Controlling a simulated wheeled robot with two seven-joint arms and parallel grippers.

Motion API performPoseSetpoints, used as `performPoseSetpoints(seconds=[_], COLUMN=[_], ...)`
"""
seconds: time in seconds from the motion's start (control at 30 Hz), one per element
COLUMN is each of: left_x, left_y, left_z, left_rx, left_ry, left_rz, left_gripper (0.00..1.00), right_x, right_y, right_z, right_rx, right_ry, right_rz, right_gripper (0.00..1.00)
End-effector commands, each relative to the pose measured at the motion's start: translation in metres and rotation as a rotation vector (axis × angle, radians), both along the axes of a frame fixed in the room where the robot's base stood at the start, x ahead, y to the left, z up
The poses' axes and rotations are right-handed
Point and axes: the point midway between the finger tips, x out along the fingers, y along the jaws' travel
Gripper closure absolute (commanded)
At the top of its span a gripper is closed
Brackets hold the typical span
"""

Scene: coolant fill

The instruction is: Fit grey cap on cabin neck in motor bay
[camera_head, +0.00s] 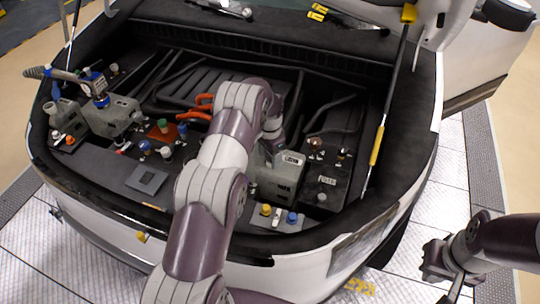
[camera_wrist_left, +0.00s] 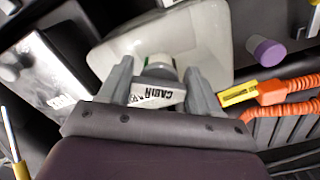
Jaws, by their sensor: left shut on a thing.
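My left gripper (camera_wrist_left: 160,82) is at the pale grey tank (camera_wrist_left: 195,35) in the motor bay, and it is shut on a small grey cap (camera_wrist_left: 160,68). A bit of green shows at the cap's far side. A white label reading CABIN (camera_wrist_left: 158,95) shows upside down just below the cap. In the head view the grey tank (camera_head: 280,182) stands at the middle right of the bay, and my left gripper (camera_head: 273,145) is mostly hidden behind its own arm. The neck is hidden, so I cannot tell how the cap sits on it. My right gripper (camera_head: 455,285) is outside the car at the lower right.
A black fuse box (camera_head: 327,190) stands right of the tank. Yellow (camera_head: 266,209) and blue (camera_head: 292,217) caps sit near the front edge. Orange cables (camera_wrist_left: 290,88) and a purple cap (camera_wrist_left: 268,50) are right of the gripper. A yellow-banded bonnet strut (camera_head: 378,145) rises at the right.

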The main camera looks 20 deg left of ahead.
Motion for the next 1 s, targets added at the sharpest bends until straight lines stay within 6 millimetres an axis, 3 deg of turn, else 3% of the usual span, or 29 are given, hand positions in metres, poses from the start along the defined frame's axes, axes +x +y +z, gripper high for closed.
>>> performPoseSetpoints(seconds=[0.33, 0.7, 0.73, 0.8, 1.0], left_x=[-0.0018, -0.002, -0.0022, -0.0017, -0.0004], left_y=[0.0019, 0.0023, 0.0022, 0.0022, 0.002], left_z=[-0.0038, -0.0042, -0.0036, -0.0031, -0.0016], left_rx=[-0.001, -0.002, -0.002, -0.001, 0.0], left_ry=[0.009, 0.011, 0.011, 0.009, 0.005], left_rz=[-0.251, -0.318, -0.316, -0.315, -0.314], left_gripper=[0.6, 0.6, 0.27, 0.07, 0.07], right_x=[0.0, 0.0, 0.0, 0.0, -0.0001], right_y=[0.0, 0.0, 0.0, 0.0, 0.0], right_z=[-0.0079, -0.0091, -0.0083, -0.0081, -0.0079], right_rx=[0.0, 0.0, 0.0, 0.0, 0.0], right_ry=[0.0, 0.0, 0.0, 0.0, 0.0], right_rz=[0.0, 0.0, 0.0, 0.0, 0.0], right_gripper=[1.0, 1.0, 1.0, 1.0, 1.0])
